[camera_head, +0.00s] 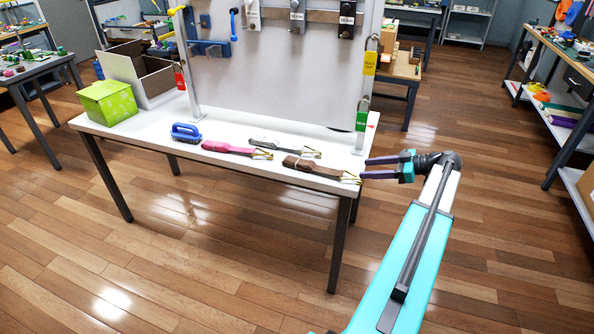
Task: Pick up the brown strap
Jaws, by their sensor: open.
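The brown strap (315,168) lies on the white table (225,160) near its front right edge, with a brass-coloured hook at its right end. My gripper (364,168) is open at the table's right end, its fingers pointing left. The fingertips are close to the strap's hook end in the picture; I cannot tell their height or whether they touch it. Nothing shows between the fingers.
A pink strap (228,148) and a dark grey strap (284,146) lie close by. An upright panel (275,75) on posts with hanging tags rises behind the straps.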

